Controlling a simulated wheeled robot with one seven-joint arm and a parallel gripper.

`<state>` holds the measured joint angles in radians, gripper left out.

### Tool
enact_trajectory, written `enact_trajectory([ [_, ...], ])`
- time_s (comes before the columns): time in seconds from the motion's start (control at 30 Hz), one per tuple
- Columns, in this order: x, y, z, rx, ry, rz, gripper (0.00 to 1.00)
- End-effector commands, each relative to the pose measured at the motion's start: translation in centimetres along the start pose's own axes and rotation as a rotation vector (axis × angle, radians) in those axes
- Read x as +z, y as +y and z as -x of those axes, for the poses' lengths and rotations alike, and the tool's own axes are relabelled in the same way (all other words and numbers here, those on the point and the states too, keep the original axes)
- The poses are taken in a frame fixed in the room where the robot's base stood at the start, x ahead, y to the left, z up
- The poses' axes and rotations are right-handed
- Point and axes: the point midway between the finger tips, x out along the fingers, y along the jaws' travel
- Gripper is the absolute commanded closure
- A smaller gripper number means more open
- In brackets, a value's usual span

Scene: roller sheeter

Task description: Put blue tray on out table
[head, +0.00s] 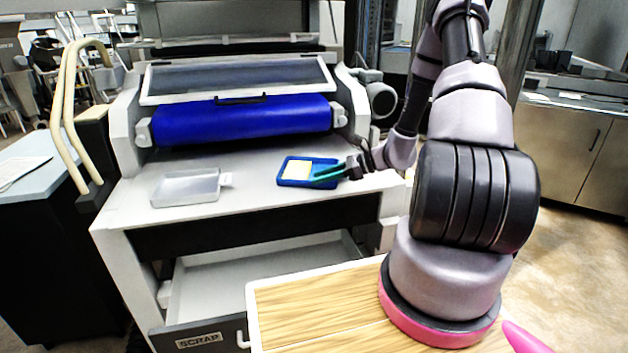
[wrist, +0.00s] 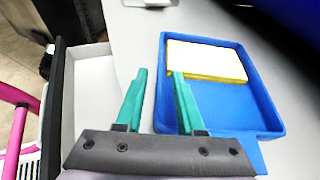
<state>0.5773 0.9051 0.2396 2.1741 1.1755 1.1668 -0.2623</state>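The blue tray (head: 308,184) lies flat on the white worktop (head: 250,195) of the roller machine, right of centre. A pale yellow block (head: 296,170) sits in it; the tray (wrist: 250,110) and the block (wrist: 207,59) also show in the wrist view. My gripper (head: 325,174) has teal fingers and is at the tray's right end in the head view. In the wrist view my gripper (wrist: 160,85) is open, one finger over the tray and the other outside its side wall. Contact with the wall cannot be told. Which surface is the out table is not marked.
A clear shallow tray (head: 187,187) lies left on the worktop. Behind it is the blue roller (head: 240,120) under a clear guard (head: 238,78). A drawer (head: 215,330) labelled SCRAP stands open below. A dark side table (head: 40,215) with a pale top stands left.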

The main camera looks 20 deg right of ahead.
Motion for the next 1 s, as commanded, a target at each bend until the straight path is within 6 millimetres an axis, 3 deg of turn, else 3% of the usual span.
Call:
enact_trajectory([
  [0.1, 0.0, -0.1, 2.9, -0.005, 0.002, -0.001, 0.63],
  [0.3, 0.0, -0.1, 6.8, -0.003, 0.001, 0.000, 0.63],
  [0.5, 0.0, 0.0, 8.8, -0.001, 0.001, -0.001, 0.63],
  [0.67, 0.2, 0.1, 9.1, 0.004, 0.004, 0.007, 0.63],
  [0.77, 1.6, 0.4, 9.2, 0.032, 0.031, 0.057, 0.63],
  [1.0, 9.5, 3.6, 10.2, 0.195, 0.207, 0.377, 0.63],
])
